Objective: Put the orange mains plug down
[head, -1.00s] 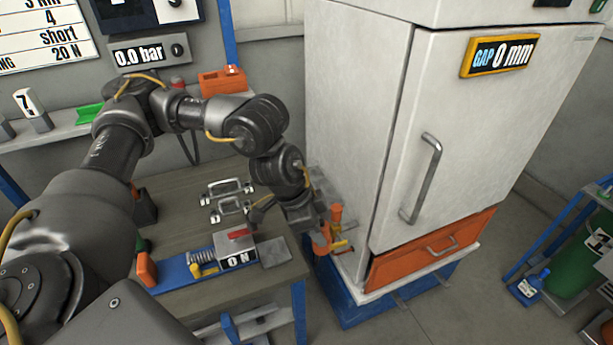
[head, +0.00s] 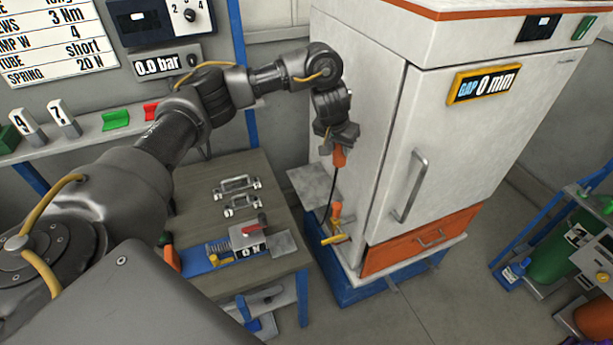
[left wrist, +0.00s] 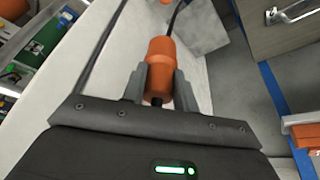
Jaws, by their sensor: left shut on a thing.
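The orange mains plug (head: 339,156) is in the jaws of my left gripper (head: 338,143), in the air beside the left wall of the white cabinet (head: 365,110). A black cable (head: 332,186) runs down from it towards an orange fitting (head: 336,210) low on the cabinet's side. In the left wrist view the plug (left wrist: 160,62) sits between the two grey fingers (left wrist: 158,82), which are shut on it. Its far end and the cable point away from the gripper. My right gripper is in neither current view.
A grey plate (head: 306,186) juts out beside the cabinet, below the plug. A yellow valve handle (head: 336,239) sits low there. The wooden bench (head: 190,200) at left carries metal handles (head: 238,184) and a blue fixture (head: 196,264). Green cylinder (head: 555,257) stands at right.

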